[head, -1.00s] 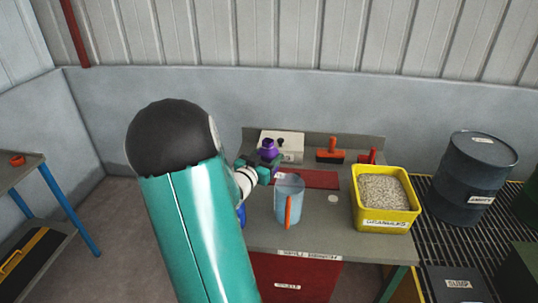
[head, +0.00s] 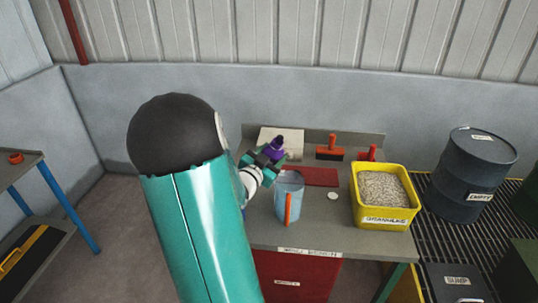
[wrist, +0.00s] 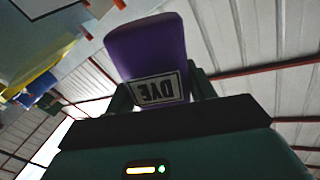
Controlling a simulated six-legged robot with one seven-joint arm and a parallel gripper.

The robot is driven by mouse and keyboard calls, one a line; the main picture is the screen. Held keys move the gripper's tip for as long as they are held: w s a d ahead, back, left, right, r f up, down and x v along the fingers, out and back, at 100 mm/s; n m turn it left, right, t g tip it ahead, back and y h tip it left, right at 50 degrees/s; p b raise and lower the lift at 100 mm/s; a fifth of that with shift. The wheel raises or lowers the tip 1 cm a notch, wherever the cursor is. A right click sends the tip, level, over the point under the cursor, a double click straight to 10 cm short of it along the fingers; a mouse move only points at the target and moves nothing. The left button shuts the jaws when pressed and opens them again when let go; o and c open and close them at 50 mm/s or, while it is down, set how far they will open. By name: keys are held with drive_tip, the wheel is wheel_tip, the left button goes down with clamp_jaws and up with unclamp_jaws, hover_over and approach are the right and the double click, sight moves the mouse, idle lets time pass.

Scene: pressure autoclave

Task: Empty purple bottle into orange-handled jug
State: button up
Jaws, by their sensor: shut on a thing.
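The purple bottle (head: 275,149) is in my gripper (head: 268,159), above the bench and just behind and left of the jug in the head view. It leans to the right there. In the wrist view the bottle (wrist: 148,52) bears a DYE label and sits between the two fingers (wrist: 160,95); its mouth cannot be made out. The jug (head: 289,196) is pale blue and translucent, stands upright on the bench and has an orange handle facing the front. I see no stream between bottle and jug.
A yellow tub of granules (head: 386,215) stands to the right. A blue drum (head: 470,175) is further right.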

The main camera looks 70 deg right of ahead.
drive_tip(key=shift+s+m, duration=0.15)
drive_tip(key=shift+m, duration=0.95)
drive_tip(key=m, duration=0.3)
drive_tip(key=w+m, duration=0.1)
drive_tip(key=shift+w+d+f, duration=0.1)
drive_tip(key=shift+d+f, duration=0.05)
drive_tip(key=shift+f, duration=0.15)
drive_tip(key=m, duration=0.1)
drive_tip(key=f+m, duration=0.1)
drive_tip(key=m, duration=0.1)
drive_tip(key=shift+w, duration=0.15)
drive_tip(key=shift+f+m, duration=0.4)
drive_tip(key=shift+m, duration=0.6)
drive_tip(key=shift+f+m, duration=0.4)
drive_tip(key=shift+m, duration=0.6)
drive_tip(key=shift+s+m, duration=0.2)
drive_tip(key=shift+m, duration=0.5)
drive_tip(key=shift+s+r+m, duration=0.2)
drive_tip(key=shift+r+m, duration=0.15)
drive_tip(key=shift+m, duration=0.35)
drive_tip(key=shift+s+r+m, duration=0.15)
drive_tip(key=shift+r+m, duration=0.15)
drive_tip(key=shift+m, duration=0.4)
